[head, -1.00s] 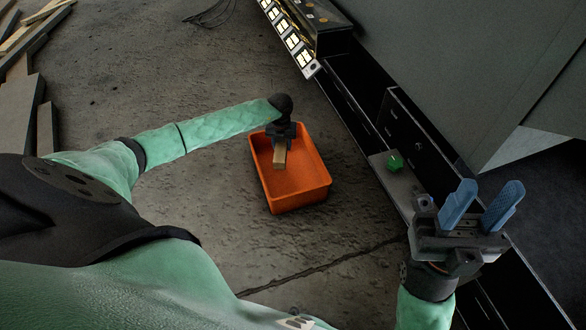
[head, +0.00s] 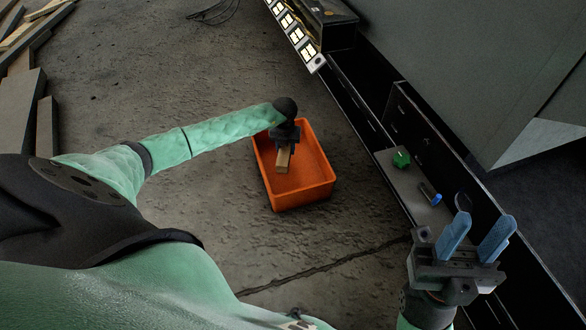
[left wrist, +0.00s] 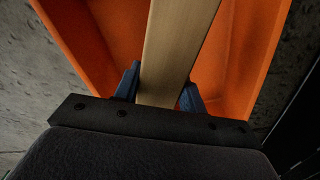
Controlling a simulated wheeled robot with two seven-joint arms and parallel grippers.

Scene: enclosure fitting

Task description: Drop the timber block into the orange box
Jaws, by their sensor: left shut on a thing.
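The orange box (head: 312,194) stands open on the concrete floor in the middle of the head view. My left gripper (head: 284,147) is over the box and shut on the timber block (head: 283,160), a pale wooden piece that points down over the box opening. In the left wrist view the block (left wrist: 176,45) sits between the blue fingers of my left gripper (left wrist: 160,88), with the orange box wall (left wrist: 240,50) behind it. I cannot tell whether the block touches the box. My right gripper (head: 473,238) is at the lower right, open and empty, its blue fingers apart.
A dark enclosure (head: 395,95) with a grey shelf runs along the right. The shelf holds a green piece (head: 401,158) and a small blue-ended cylinder (head: 431,194). Timber planks (head: 22,100) lie at far left. Floor around the box is clear.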

